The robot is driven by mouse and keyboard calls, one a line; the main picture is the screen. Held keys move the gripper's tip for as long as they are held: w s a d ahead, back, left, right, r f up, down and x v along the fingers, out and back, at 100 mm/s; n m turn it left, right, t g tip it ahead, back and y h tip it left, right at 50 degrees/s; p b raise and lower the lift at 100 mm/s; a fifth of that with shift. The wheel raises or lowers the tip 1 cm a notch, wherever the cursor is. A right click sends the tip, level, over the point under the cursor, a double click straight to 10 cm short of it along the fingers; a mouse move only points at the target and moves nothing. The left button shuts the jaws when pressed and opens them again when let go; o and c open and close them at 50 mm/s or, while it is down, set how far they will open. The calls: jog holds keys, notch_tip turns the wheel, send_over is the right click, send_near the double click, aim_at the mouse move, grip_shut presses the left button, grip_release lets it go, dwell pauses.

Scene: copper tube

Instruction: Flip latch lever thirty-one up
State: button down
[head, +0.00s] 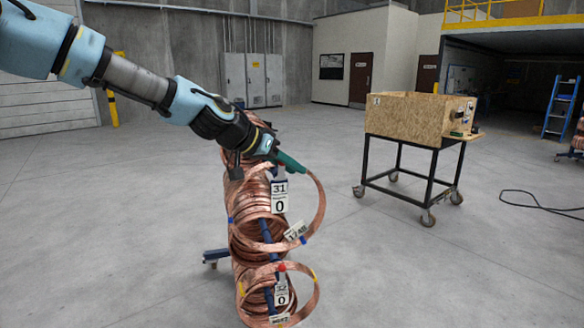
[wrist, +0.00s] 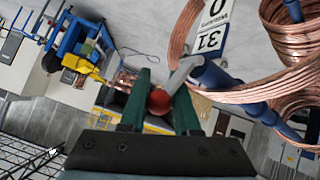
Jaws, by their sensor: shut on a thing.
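Latch lever thirty-one is a short grey lever (wrist: 183,76) with a red ball knob (wrist: 159,101) at its end. In the wrist view it joins a blue bar (wrist: 215,78) beside the label 31 (wrist: 209,40). My gripper (wrist: 160,88) has green fingers, shut on the red knob. In the head view my gripper (head: 290,162) is at the upper end of the copper tube stack, just above the 31 tag (head: 279,190). There the fingers mostly hide the lever, and I cannot tell its exact angle.
Copper coils (head: 245,225) hang on the rack around and below my gripper. A lower lever with a red knob (head: 281,267) is above the 32 tag (head: 282,293). A wooden box on a wheeled cart (head: 405,115) stands to the right. The floor between is clear.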

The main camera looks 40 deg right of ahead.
jog(key=shift+w+d+f+n+g+y, duration=0.1)
jog(key=shift+w+n+g+y, duration=0.1)
jog(key=shift+n+g+y, duration=0.4)
jog(key=shift+w+d+f+n+g+y, duration=0.15)
jog(key=shift+n+g, duration=0.25)
jog(key=shift+g, duration=0.5)
jog(key=shift+a+r, duration=0.1)
jog(key=c, duration=1)
grip_release()
jog(key=o, duration=0.3)
jog(key=shift+o, duration=0.2)
jog(key=shift+w+r, duration=0.1)
jog(key=shift+w, duration=0.1)
